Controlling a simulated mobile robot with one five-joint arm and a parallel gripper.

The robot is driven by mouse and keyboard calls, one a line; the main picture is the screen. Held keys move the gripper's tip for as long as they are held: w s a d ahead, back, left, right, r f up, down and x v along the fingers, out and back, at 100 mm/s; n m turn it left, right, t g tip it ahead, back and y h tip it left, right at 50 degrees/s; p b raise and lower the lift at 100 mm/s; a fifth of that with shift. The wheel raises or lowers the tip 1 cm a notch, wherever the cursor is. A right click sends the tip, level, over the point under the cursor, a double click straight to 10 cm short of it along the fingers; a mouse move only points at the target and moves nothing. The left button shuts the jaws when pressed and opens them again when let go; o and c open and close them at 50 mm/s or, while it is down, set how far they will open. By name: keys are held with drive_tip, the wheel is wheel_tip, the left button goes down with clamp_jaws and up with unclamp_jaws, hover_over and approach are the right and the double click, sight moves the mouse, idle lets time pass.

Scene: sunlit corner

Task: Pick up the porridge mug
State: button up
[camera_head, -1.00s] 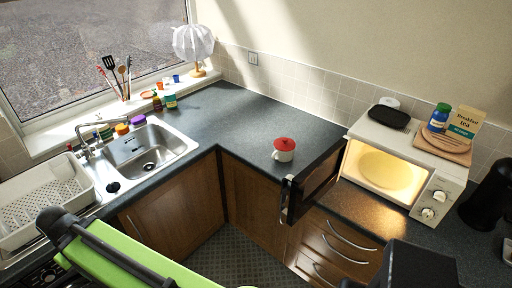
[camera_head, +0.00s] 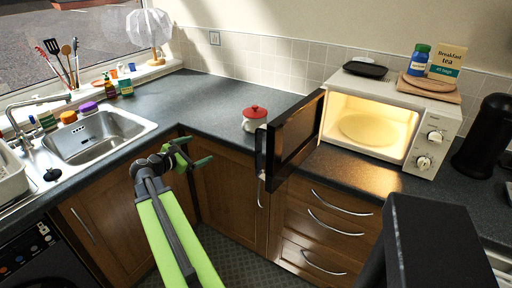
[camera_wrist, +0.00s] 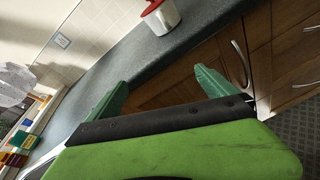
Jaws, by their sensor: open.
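The porridge mug (camera_head: 254,122) is white with a red lid and stands upright on the dark counter, just left of the open microwave door. It also shows at the top of the wrist view (camera_wrist: 163,18), its top cut off by the frame edge. My gripper (camera_head: 203,152) is open and empty, with green fingers spread. It is in front of the counter edge, to the left of the mug and apart from it. In the wrist view the two fingertips (camera_wrist: 160,78) point toward the counter edge, with the mug beyond them.
The open microwave door (camera_head: 296,140) juts over the counter edge right of the mug. The lit microwave (camera_head: 391,122) carries a plate, a board, a jar and a tea packet. The sink (camera_head: 100,135) is at left. The counter (camera_head: 208,100) left of and behind the mug is clear.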

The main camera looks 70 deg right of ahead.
drive_tip(key=s+d+n+g+h+b, duration=0.2)
drive_tip(key=s+d+n+h+b, duration=0.15)
drive_tip(key=s+d, duration=0.35)
drive_tip(key=p, duration=0.1)
approach(249, 125)
drive_tip(key=shift+y, duration=0.45)
drive_tip(key=d, duration=0.1)
drive_tip(key=d+r, duration=0.1)
drive_tip(key=d, duration=0.2)
drive_tip(key=shift+s+d+r, duration=0.15)
drive_tip(key=shift+s+d, duration=0.1)
drive_tip(key=shift+s, duration=0.1)
drive_tip(key=shift+x, duration=3.05)
drive_tip(key=shift+s+a, duration=0.1)
drive_tip(key=shift+a, duration=0.05)
drive_tip(key=c, duration=1.8)
drive_tip(key=shift+o, duration=0.2)
drive_tip(key=shift+r+p, duration=0.4)
drive_tip(key=shift+p, duration=0.05)
wheel_tip(249, 125, up, 4)
drive_tip(key=p, duration=0.3)
drive_tip(key=shift+f+p, duration=0.15)
drive_tip(key=shift+p, duration=0.15)
drive_tip(key=s+a+r+p, duration=0.6)
drive_tip(key=s+a, duration=0.2)
drive_tip(key=shift+s+r, duration=0.15)
drive_tip(key=shift+r, duration=0.05)
